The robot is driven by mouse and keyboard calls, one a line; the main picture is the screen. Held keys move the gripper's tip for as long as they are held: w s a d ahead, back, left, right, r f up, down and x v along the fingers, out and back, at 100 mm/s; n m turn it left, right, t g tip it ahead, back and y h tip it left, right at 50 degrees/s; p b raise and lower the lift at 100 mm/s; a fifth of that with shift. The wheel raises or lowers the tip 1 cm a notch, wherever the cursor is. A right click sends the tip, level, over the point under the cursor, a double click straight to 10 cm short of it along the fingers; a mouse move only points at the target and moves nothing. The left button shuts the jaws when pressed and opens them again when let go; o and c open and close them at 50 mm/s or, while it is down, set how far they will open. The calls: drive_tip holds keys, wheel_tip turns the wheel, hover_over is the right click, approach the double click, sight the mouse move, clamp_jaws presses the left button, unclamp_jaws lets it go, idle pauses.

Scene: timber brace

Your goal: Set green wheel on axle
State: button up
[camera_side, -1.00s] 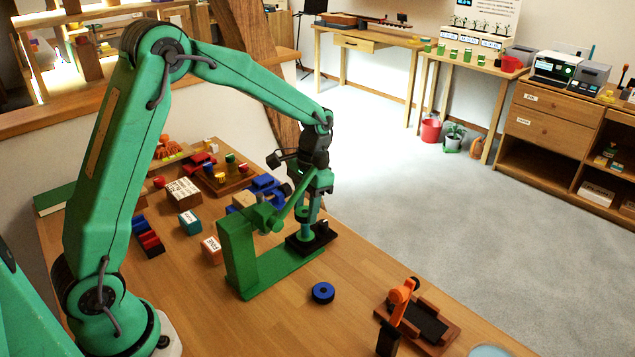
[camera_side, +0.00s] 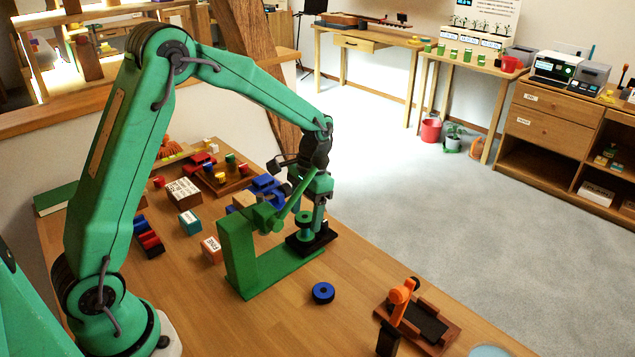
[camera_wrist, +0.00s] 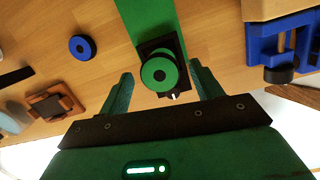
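In the side view the green wheel (camera_side: 304,216) sits at the top of a short upright green piece on a black block (camera_side: 322,241). Whether its dark centre is a hole or the axle's tip I cannot tell. The black block also shows in the wrist view (camera_wrist: 177,92), beneath the wheel. My gripper (camera_wrist: 162,84) is open, its two fingers apart on either side of the wheel with gaps between. In the side view my gripper (camera_side: 317,218) is close beside the wheel.
A green stand (camera_side: 240,260) with a slanted arm rises just left of the block. A blue ring (camera_side: 323,293) lies in front. A brown fixture with an orange clamp (camera_side: 405,295) stands front right. Blue clamps (camera_wrist: 275,50) are near. Bare tabletop lies around the ring.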

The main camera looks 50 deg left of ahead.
drive_tip(key=shift+r, duration=0.1)
drive_tip(key=shift+w+r, duration=0.2)
drive_tip(key=shift+r, duration=1.05)
drive_tip(key=shift+w+r, duration=0.25)
drive_tip(key=shift+r, duration=1)
drive_tip(key=shift+w+r, duration=0.2)
drive_tip(key=shift+r, duration=1.05)
drive_tip(key=shift+w+r+t, duration=0.2)
drive_tip(key=shift+r+t, duration=0.1)
drive_tip(key=shift+r, duration=0.1)
wheel_tip(320, 180, up, 9)
drive_tip(key=w+n+t, duration=0.2)
drive_tip(key=n+t, duration=0.2)
drive_tip(key=t, duration=0.1)
wheel_tip(320, 180, up, 5)
drive_tip(key=n+t, duration=0.1)
drive_tip(key=t, duration=0.1)
hover_over(311, 213)
drive_tip(key=s, duration=0.2)
drive_tip(key=s+d+f+m, duration=0.1)
drive_tip(key=s+f, duration=0.1)
drive_tip(key=s, duration=0.8)
drive_tip(key=s+d+f+m, duration=0.1)
drive_tip(key=s+f+m, duration=0.1)
drive_tip(key=s, duration=0.8)
drive_tip(key=shift+s+f+m, duration=0.25)
drive_tip(key=shift+f+m, duration=0.05)
drive_tip(key=shift+f, duration=0.55)
